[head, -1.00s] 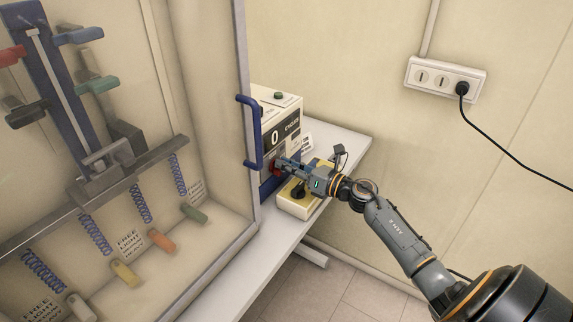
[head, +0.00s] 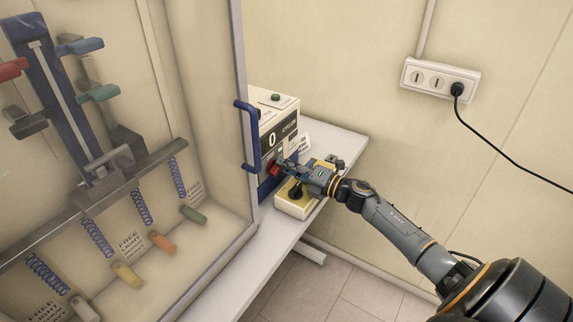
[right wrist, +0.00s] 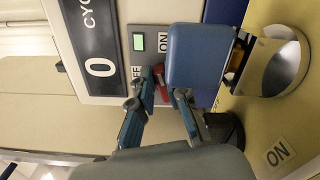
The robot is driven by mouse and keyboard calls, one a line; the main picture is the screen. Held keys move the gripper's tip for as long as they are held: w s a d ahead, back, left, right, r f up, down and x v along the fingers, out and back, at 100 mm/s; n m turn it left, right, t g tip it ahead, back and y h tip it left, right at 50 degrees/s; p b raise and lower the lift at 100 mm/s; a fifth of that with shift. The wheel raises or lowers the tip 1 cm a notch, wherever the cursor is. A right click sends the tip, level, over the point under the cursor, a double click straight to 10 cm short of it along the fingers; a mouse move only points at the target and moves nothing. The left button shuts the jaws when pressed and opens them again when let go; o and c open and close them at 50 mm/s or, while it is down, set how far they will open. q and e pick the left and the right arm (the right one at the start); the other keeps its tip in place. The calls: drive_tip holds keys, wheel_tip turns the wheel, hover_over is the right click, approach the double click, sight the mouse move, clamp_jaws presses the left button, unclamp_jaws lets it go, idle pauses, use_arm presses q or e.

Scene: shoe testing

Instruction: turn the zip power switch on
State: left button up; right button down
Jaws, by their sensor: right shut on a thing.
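The counter box (head: 275,125) reads 0 and stands on the white table beside the glass case. A red switch lever (head: 274,169) is on its lower front, and the right wrist view shows it (right wrist: 158,78) between my fingertips. My right gripper (head: 283,166) is shut on this lever and hides part of it. In the right wrist view, a switch plate (right wrist: 149,58) carries OFF and ON labels and a bright green indicator (right wrist: 138,42). My left gripper is not in view.
A yellow box (head: 294,207) with a black knob (head: 296,190) sits close under my right gripper. The glass case's blue handle (head: 248,135) is just left of the counter box. A wall socket (head: 440,79) with a black cable is at the upper right.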

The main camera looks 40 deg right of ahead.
drive_tip(key=shift+d+f+m, duration=0.1)
drive_tip(key=shift+f+m, duration=0.05)
drive_tip(key=shift+m, duration=1.05)
